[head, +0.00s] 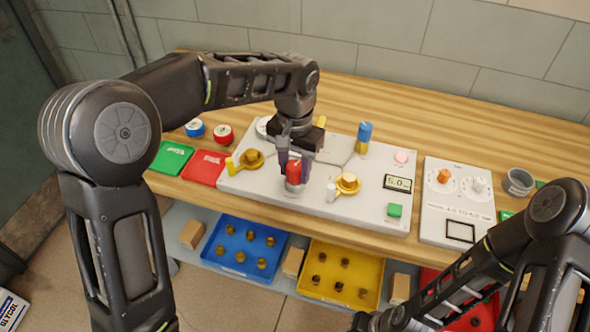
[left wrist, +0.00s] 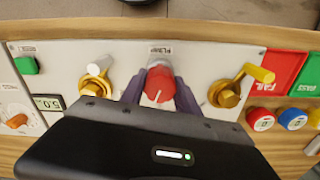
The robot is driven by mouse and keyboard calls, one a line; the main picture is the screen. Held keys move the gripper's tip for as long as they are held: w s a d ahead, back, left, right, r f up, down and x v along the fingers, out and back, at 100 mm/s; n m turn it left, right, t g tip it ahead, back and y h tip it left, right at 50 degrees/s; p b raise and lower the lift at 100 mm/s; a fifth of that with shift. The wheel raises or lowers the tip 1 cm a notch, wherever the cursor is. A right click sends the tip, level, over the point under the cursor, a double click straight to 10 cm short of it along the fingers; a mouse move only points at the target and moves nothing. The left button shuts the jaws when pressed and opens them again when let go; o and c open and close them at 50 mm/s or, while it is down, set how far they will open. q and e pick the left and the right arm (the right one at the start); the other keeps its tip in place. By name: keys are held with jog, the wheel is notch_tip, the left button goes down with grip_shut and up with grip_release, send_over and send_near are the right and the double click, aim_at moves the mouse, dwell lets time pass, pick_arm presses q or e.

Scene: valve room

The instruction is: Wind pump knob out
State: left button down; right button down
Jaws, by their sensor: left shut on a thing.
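The red pump knob (head: 293,172) stands on a pale round base at the front of the light grey panel (head: 240,184). My left gripper (head: 294,166) comes down on it from above, one dark finger on each side, and is shut on it. The left wrist view shows the knob (left wrist: 161,84) between the fingertips (left wrist: 160,92), with a pale mark on its face and a PUMP label (left wrist: 161,50) beside it. How far the knob is wound cannot be told.
Brass valves with a yellow handle (head: 250,159) and a white handle (head: 346,184) flank the knob closely. Behind it stands a blue-and-yellow post (head: 363,138). A gauge reading 5.0 (head: 397,183) and green button (head: 394,210) sit right. Blue (head: 209,257) and yellow (head: 374,300) trays lie below.

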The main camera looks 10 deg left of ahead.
aim_at(295, 165)
pick_arm(q)
jog(key=n, duration=0.4)
jog(key=shift+b, duration=0.3)
dwell(0.3)
jog(key=c, duration=0.9)
grip_release()
notch_tip(295, 165, up, 8)
jog(key=shift+f+b, duration=0.1)
jog(key=shift+b, duration=0.2)
